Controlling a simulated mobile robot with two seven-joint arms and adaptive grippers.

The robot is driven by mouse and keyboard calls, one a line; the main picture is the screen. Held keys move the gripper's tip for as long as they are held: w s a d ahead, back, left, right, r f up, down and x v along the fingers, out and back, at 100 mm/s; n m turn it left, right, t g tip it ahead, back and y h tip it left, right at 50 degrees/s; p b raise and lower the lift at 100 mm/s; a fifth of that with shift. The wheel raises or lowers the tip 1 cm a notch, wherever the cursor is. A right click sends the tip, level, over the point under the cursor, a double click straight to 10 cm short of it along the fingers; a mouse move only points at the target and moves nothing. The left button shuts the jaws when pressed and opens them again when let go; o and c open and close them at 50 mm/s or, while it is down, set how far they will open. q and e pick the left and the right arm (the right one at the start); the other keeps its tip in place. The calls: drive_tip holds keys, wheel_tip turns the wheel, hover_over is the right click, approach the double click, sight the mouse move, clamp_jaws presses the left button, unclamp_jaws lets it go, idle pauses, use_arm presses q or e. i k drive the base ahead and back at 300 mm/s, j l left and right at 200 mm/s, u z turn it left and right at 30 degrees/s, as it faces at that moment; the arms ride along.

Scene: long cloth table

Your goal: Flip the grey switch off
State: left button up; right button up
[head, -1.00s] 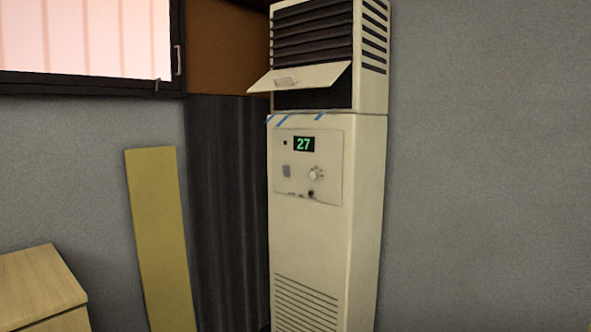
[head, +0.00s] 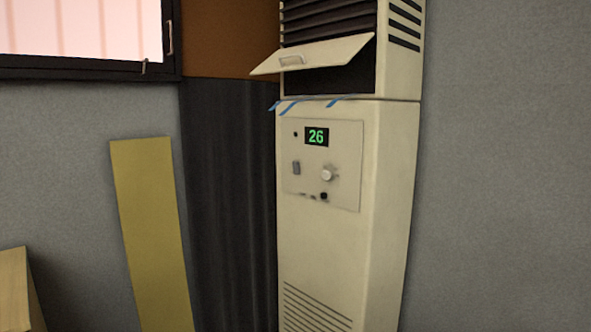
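A tall cream floor-standing air conditioner (head: 322,248) stands against the wall. Its control panel (head: 345,142) is on the upper front. The small grey switch (head: 296,168) is on the left of the panel, too small to tell which way it is set. Right of it is a round pale knob (head: 328,175), with a small black knob or hole (head: 323,196) below. The green display (head: 316,136) above reads 26. Neither of my grippers is in view.
An open flap (head: 325,52) sticks out above the panel, with blue strips (head: 340,101) under it. A yellow board (head: 152,230) leans on the wall at left. A wooden piece of furniture (head: 14,290) is at the lower left. The grey wall at right is bare.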

sight(296, 165)
drive_tip(key=i+j+u, duration=0.1)
drive_tip(key=i, duration=0.6)
drive_tip(key=i+j, duration=0.2)
drive_tip(key=i, duration=0.5)
drive_tip(key=i+j+u, duration=0.15)
drive_tip(key=i, duration=0.5)
